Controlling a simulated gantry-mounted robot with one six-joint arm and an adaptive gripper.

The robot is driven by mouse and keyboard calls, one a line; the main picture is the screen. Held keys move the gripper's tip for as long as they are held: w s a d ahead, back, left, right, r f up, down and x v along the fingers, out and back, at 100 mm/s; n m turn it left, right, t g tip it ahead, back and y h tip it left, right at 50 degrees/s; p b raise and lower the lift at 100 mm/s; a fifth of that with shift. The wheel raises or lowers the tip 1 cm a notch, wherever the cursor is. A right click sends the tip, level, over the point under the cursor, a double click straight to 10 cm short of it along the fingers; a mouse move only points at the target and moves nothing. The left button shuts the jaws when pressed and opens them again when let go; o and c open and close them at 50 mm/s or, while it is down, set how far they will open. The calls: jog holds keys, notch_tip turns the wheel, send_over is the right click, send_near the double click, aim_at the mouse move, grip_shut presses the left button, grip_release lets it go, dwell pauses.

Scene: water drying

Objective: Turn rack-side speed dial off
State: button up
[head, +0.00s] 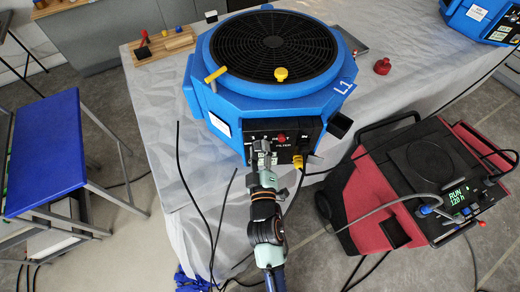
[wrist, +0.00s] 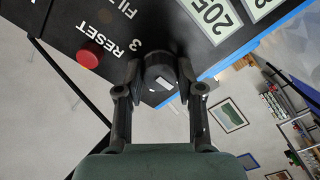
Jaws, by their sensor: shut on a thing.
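The blue air mover (head: 215,85) marked L1 stands on a draped table, with its black control panel (head: 285,135) facing my arm. The panel also shows in the wrist view (wrist: 100,25), with the words RESET and FILTER, a 3 and a red button (wrist: 88,55). A black dial (wrist: 160,72) with a white mark stands at the panel edge. My gripper (head: 262,148) is at the panel's left part. In the wrist view my gripper (wrist: 160,82) has its fingers shut on both sides of the dial. The dial's scale is mostly hidden.
A red and black wheeled unit (head: 385,185) with a lit RUN display stands on the right, with hoses and cables around it. A blue table (head: 45,150) is at left. A red object (head: 382,66) and a wooden board (head: 165,45) lie on the draped table.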

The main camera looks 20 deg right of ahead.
jog(key=o, duration=1.2)
jog(key=shift+c, duration=0.2)
jog(key=v, duration=1.2)
